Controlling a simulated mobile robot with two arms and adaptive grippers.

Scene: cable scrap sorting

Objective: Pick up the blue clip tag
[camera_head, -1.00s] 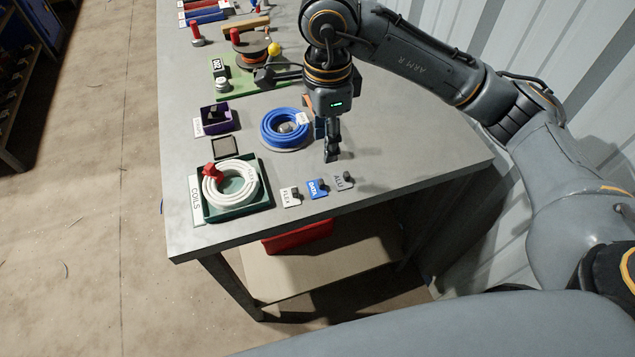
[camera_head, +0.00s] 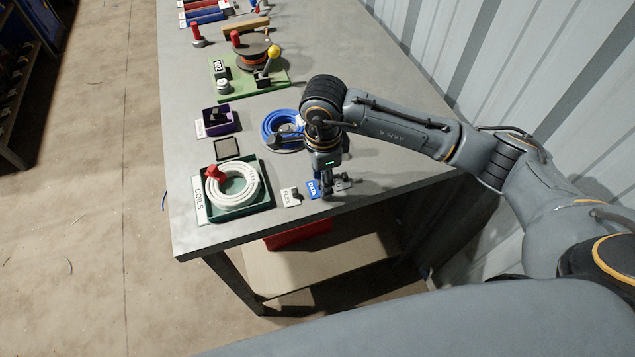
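The blue clip tag marked DATA (camera_head: 312,189) lies near the front edge of the grey table, between a white FLEX tag (camera_head: 289,197) and a pale tag (camera_head: 343,182) partly hidden by my gripper. My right gripper (camera_head: 327,195) points down at the right side of the blue tag, very close to it. I cannot tell whether it touches the tag. Its fingers overlap in this view, so their opening is unclear. My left gripper is not in view.
A green COILS tray (camera_head: 262,205) with a white cable coil (camera_head: 233,187) and a red clip stands left. A blue coil (camera_head: 270,124) lies behind my gripper. A purple bin (camera_head: 217,121) and a green scale-like board (camera_head: 281,78) with a yellow-knobbed lever stand further back.

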